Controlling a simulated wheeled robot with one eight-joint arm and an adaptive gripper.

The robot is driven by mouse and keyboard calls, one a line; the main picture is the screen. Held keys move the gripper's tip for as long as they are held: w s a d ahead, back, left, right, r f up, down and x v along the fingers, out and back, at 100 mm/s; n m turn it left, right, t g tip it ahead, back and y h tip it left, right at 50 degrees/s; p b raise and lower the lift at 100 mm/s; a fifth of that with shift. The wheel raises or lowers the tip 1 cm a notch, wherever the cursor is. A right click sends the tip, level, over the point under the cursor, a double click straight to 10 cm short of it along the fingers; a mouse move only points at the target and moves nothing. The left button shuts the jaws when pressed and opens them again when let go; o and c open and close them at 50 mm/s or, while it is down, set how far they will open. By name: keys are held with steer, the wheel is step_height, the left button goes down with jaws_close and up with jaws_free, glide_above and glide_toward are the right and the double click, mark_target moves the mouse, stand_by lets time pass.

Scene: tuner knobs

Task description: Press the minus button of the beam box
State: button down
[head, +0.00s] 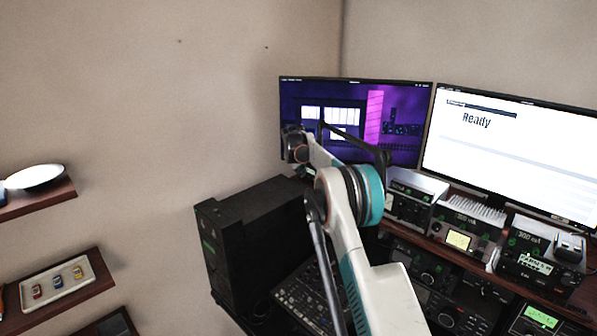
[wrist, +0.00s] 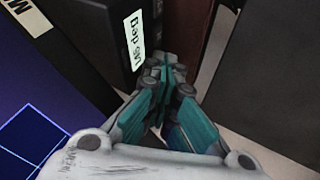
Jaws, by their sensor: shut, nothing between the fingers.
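In the wrist view a dark box with a small lit readout (wrist: 134,38) stands just ahead of my fingers. The readout seems to end in "deg", so this looks like the beam box (wrist: 108,22). I cannot make out its minus button; the fingers may cover it. My gripper (wrist: 164,66) is shut and empty, its tips close to the box front beside the readout. I cannot tell whether they touch it. In the head view my arm reaches toward the left monitor, and the fingertips and the box are not clear there.
A left monitor (head: 405,145) and a right monitor (head: 515,155) stand behind the desk gear. A black case (head: 245,240) is left of my arm. Several radio units, including one with a lit meter (head: 458,240), sit on the right. Wall shelves (head: 60,290) are far left.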

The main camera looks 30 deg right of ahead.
steer(key=shift+d+r, duration=0.3)
steer(key=shift+r, duration=0.15)
steer(key=shift+s+a+r, duration=0.2)
steer(key=shift+r, duration=0.3)
steer(key=v, duration=0.6)
steer(key=shift+s+a, duration=0.3)
steer(key=shift+a, duration=0.05)
steer(key=shift+f, duration=0.15)
steer(key=shift+a, duration=0.1)
